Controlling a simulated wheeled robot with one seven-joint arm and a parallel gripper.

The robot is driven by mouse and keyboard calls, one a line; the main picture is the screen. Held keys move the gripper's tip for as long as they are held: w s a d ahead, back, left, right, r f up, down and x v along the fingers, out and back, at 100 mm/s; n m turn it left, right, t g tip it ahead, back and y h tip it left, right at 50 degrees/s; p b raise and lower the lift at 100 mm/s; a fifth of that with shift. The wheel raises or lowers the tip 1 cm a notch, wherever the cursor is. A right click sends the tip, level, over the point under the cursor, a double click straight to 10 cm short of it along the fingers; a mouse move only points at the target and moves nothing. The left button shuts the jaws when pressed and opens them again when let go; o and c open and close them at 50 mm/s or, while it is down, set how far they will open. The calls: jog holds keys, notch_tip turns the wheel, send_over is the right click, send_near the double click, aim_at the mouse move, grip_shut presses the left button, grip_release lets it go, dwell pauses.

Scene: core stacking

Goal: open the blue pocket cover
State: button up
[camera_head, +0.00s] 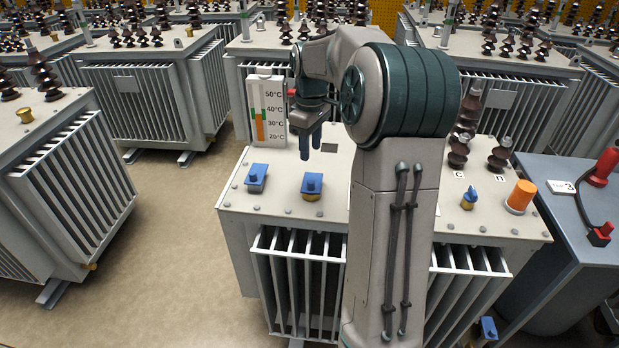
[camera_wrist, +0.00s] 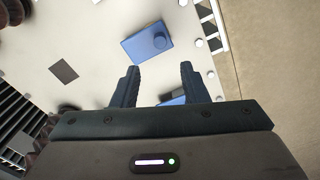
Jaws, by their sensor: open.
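Two blue covers with knobs sit on the pale transformer top (camera_head: 340,215). One blue cover (camera_head: 257,177) is at the left, the other blue cover (camera_head: 312,185) sits nearer the middle on a brass-coloured base. Which one is the pocket cover I cannot tell for certain. My gripper (camera_head: 310,149) is above the top, behind the two covers, fingers pointing down, apart and empty. In the wrist view, a blue cover with a round knob (camera_wrist: 147,44) lies flat beyond my open fingertips (camera_wrist: 158,70). Another blue piece (camera_wrist: 172,101) is partly hidden by my gripper.
A thermometer panel (camera_head: 270,108) stands upright behind the left cover, close to my gripper. Brown insulators (camera_head: 459,150), an orange cap (camera_head: 520,196) and a small blue valve (camera_head: 469,197) are on the right. A dark square opening (camera_head: 329,147) lies beside my fingers.

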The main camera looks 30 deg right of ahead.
aim_at(310, 181)
notch_tip(310, 181, down, 10)
jog(key=shift+f, duration=0.15)
dwell(0.3)
grip_shut()
